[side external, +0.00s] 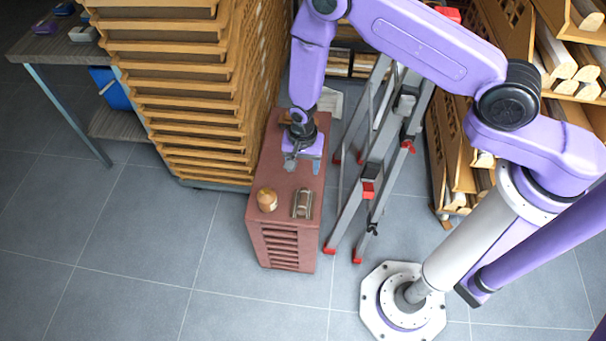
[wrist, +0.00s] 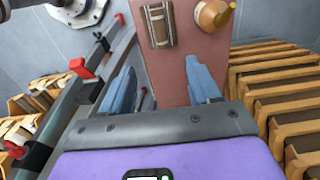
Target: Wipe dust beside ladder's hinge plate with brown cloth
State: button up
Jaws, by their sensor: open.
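My gripper (side external: 303,164) is above the top of a reddish-brown cabinet, fingers pointing down. In the wrist view my gripper (wrist: 163,88) is open, its two blue-grey fingers spread with nothing visible between them. The grey metal ladder (side external: 378,150) with red end caps stands right of the cabinet; in the wrist view the ladder (wrist: 88,92) runs along the left. I cannot clearly make out its hinge plate or any dust. No brown cloth is clearly identifiable. A small brown patch (side external: 283,116) shows on the cabinet behind my gripper, too small to tell what it is.
The cabinet (side external: 262,228) carries a round orange-brown jar (side external: 267,200) and a strapped brown-and-grey item (side external: 302,204) near its front. Stacked wooden trays (side external: 185,90) stand left, wooden shelving (side external: 455,165) right. The tiled floor (side external: 130,250) at front left is clear.

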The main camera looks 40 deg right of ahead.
aim_at(303, 199)
notch_tip(303, 199, down, 17)
dwell(0.8)
grip_shut()
dwell(0.3)
jog(key=shift+r, duration=3)
